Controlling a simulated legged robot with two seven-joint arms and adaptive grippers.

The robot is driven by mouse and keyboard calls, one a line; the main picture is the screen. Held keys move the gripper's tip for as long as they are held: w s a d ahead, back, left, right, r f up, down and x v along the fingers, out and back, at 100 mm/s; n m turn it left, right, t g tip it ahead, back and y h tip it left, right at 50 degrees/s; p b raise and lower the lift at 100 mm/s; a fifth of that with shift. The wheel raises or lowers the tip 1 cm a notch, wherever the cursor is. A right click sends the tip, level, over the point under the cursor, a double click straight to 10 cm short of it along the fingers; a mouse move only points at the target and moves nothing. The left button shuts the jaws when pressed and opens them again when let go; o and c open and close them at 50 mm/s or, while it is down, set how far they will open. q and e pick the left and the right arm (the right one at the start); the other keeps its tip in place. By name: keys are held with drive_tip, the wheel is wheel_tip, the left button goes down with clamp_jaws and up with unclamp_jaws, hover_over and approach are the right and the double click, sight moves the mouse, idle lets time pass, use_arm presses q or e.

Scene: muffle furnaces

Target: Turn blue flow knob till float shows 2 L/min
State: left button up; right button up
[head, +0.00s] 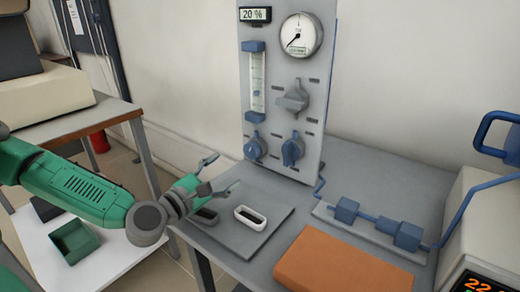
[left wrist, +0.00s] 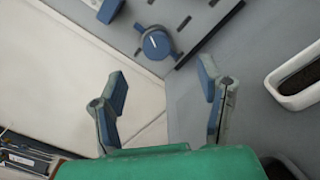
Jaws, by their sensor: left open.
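The upright grey panel (head: 270,112) carries a clear flow tube (head: 257,82) between blue end blocks; the float's level is too small to read. A round blue knob (head: 256,147) sits below the tube, with a second blue knob (head: 293,149) to its right. In the left wrist view, a round blue knob with a white line (left wrist: 155,42) shows beyond the fingertips, slightly left of centre. My left gripper (head: 221,173) is open and empty, in front of and below the left blue knob, apart from it. My right gripper is out of view.
A grey knob (head: 292,97), a round gauge (head: 301,35) and a "20 %" display (head: 255,14) are on the panel. On the bench are a small white dish (head: 237,216), an orange block (head: 340,262) and blue fittings (head: 378,225). A green box (head: 74,243) stands lower left.

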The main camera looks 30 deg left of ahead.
sight(250, 151)
use_arm(q)
drive_tip(key=w, duration=0.2)
drive_tip(key=w+a, duration=0.1)
drive_tip(key=w, duration=0.1)
drive_tip(key=w+a+f+b, duration=0.1)
drive_tip(key=w, duration=0.2)
drive_tip(key=shift+w+a, duration=0.1)
drive_tip(key=w+d, duration=0.1)
drive_tip(key=w, duration=0.2)
drive_tip(key=w+d, duration=0.1)
drive_tip(key=shift+w+d+r, duration=0.25)
drive_tip(key=shift+d+r, duration=0.1)
drive_tip(key=shift+r, duration=0.05)
drive_tip(key=shift+w, duration=0.2)
drive_tip(key=shift+a+f, duration=0.2)
drive_tip(key=shift+a, duration=0.55)
drive_tip(key=shift+a+f, duration=0.1)
drive_tip(key=shift+a, duration=0.15)
drive_tip(key=c, duration=0.3)
drive_tip(key=shift+w, duration=0.1)
drive_tip(key=c, duration=0.7)
drive_tip(key=shift+d, duration=0.25)
drive_tip(key=shift+c, duration=0.7)
drive_tip(key=shift+d+r, duration=0.35)
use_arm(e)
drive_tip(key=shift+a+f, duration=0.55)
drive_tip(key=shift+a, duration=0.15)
